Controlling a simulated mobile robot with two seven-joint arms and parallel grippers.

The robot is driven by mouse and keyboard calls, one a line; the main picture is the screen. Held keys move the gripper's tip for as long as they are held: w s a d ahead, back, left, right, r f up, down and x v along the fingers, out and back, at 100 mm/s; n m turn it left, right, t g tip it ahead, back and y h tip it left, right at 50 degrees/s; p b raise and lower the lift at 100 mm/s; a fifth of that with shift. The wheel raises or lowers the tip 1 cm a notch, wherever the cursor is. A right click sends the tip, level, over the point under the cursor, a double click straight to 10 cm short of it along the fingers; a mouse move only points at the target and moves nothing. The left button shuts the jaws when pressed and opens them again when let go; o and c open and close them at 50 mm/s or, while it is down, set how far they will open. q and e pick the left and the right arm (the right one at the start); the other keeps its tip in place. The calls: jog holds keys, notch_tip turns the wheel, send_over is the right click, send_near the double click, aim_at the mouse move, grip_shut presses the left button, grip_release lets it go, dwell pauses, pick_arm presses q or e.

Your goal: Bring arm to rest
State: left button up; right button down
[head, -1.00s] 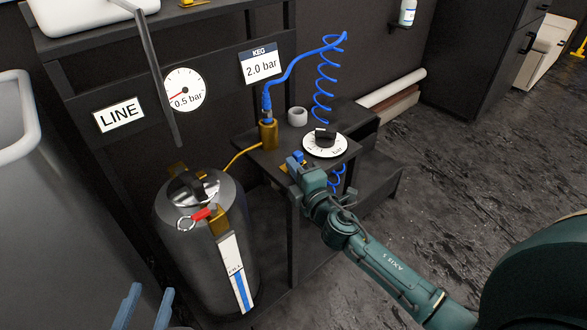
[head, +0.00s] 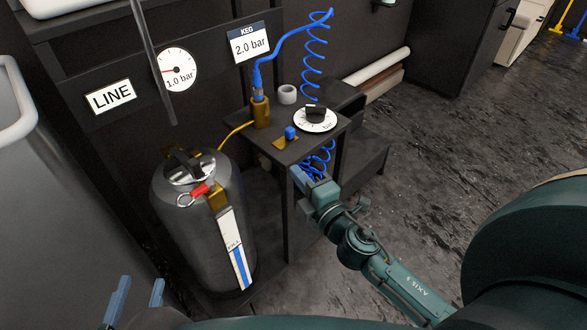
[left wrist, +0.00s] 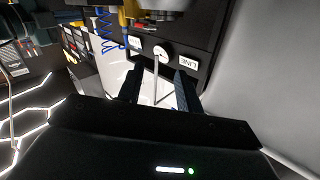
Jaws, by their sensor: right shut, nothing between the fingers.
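My right gripper (head: 304,178) is shut and empty. It is beside the front of the small dark stand (head: 265,149), lower than its top and in front of the blue coil. A small blue valve knob (head: 290,132) on a brass plate shows clear of it, with the black regulator knob on a white dial (head: 315,117) behind. The line gauge (head: 177,68) reads 1.0 bar and the keg sign (head: 251,43) reads 2.0 bar. My left gripper (head: 138,296) is low at the left, fingers apart and empty; its spread fingers also show in the left wrist view (left wrist: 158,88).
A grey keg (head: 195,240) with a red tab and a white-blue level strip stands left of the stand. A blue coiled hose (head: 315,60) rises behind the dial. A grey tank (head: 30,200) fills the left edge. Open floor (head: 410,180) lies to the right.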

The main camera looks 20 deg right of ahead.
pick_arm(q)
jog(key=shift+w+r, duration=0.15)
jog(key=shift+r, duration=0.15)
pick_arm(e)
jog(key=shift+r, duration=0.1)
